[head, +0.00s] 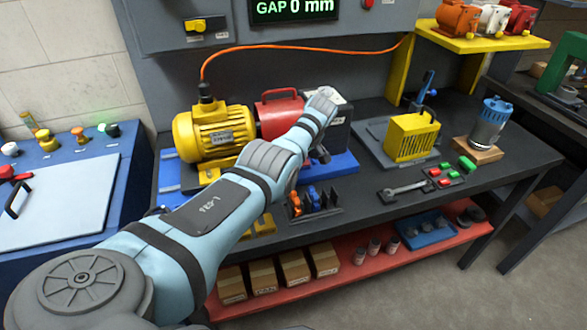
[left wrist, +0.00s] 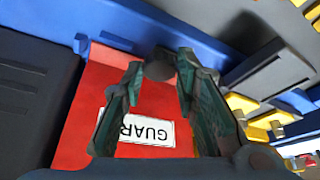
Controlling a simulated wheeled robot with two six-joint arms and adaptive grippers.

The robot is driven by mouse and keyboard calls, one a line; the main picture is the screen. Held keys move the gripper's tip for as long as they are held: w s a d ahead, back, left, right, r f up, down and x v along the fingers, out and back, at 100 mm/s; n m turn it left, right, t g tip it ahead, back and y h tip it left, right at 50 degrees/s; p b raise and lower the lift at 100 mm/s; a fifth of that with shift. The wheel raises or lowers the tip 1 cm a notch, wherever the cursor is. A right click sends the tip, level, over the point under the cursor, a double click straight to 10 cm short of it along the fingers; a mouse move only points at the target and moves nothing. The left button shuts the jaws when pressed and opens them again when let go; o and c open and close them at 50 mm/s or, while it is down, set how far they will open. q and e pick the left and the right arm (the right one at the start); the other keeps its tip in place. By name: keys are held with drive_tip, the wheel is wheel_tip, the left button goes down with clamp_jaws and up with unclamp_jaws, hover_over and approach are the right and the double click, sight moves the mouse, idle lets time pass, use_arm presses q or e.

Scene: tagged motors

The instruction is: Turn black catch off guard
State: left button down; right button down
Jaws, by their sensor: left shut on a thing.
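The red guard (head: 281,114) sits on the bench between the yellow motor (head: 213,137) and a dark housing (head: 339,128), with its handle on top. In the left wrist view the guard (left wrist: 93,100) fills the middle and carries a white label (left wrist: 150,130) reading "GUAR", upside down. The black catch (left wrist: 160,65) is a round dark knob at the guard's edge, beside a blue rail. My left gripper (left wrist: 160,72) has its fingertips on either side of the catch, shut on it. In the head view my left arm hides the catch and most of the gripper.
An orange cable (head: 300,48) runs above the motor. A yellow guard cage (head: 412,137) and a blue-grey motor (head: 490,124) stand to the right. A tool holder (head: 315,203) is in front. A display (head: 292,8) reads "GAP 0 mm". The left cabinet has a pale panel.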

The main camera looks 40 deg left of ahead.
use_arm(q)
drive_tip(key=shift+a+r, duration=0.1)
idle(0.3)
drive_tip(key=c, duration=1.5)
unclamp_jaws()
drive_tip(key=shift+c, duration=0.2)
drive_tip(key=shift+a, duration=0.1)
drive_tip(key=v, duration=1.1)
drive_tip(key=shift+r, duration=0.35)
